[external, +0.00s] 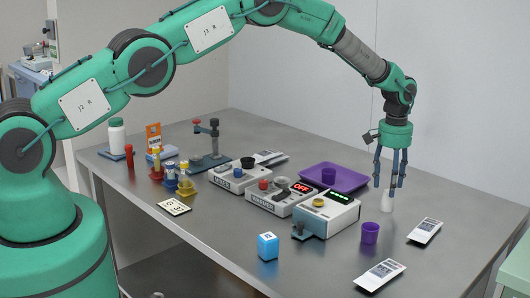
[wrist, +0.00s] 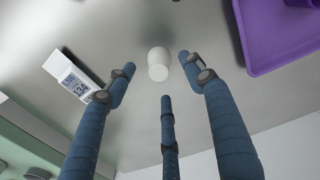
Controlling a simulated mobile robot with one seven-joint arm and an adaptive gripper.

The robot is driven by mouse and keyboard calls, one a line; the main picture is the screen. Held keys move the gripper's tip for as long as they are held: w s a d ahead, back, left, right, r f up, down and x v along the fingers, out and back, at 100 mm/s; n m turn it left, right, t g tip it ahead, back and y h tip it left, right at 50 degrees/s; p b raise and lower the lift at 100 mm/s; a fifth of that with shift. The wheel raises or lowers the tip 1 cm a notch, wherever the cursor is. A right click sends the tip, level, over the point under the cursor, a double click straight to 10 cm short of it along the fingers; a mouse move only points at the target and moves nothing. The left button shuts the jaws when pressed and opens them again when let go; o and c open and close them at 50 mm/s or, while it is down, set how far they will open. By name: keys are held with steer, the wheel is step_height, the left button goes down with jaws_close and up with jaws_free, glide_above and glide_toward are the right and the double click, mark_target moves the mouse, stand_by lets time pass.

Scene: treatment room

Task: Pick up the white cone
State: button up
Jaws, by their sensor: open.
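A white object (external: 387,202), taken to be the white cone, stands upright on the metal table just below my gripper (external: 390,190). In the wrist view the white cone (wrist: 158,64) shows as a pale rounded shape just beyond the fingertips. My gripper (wrist: 160,82) has three blue fingers, spread apart and empty, around the line to the cone. The fingers point down. I cannot tell exactly how far the tips are above or around the cone, and they do not visibly press on it.
A purple tray (external: 350,183) with a purple cup (external: 328,176) lies left of the cone. Another purple cup (external: 370,233) stands in front. Flat display packets (external: 425,230) lie to the right. A device with a green display (external: 327,216) stands to the left.

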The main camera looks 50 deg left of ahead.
mark_target(388, 191)
steer(key=shift+s+f, duration=0.1)
steer(key=shift+f, duration=2.1)
steer(key=c, duration=0.9)
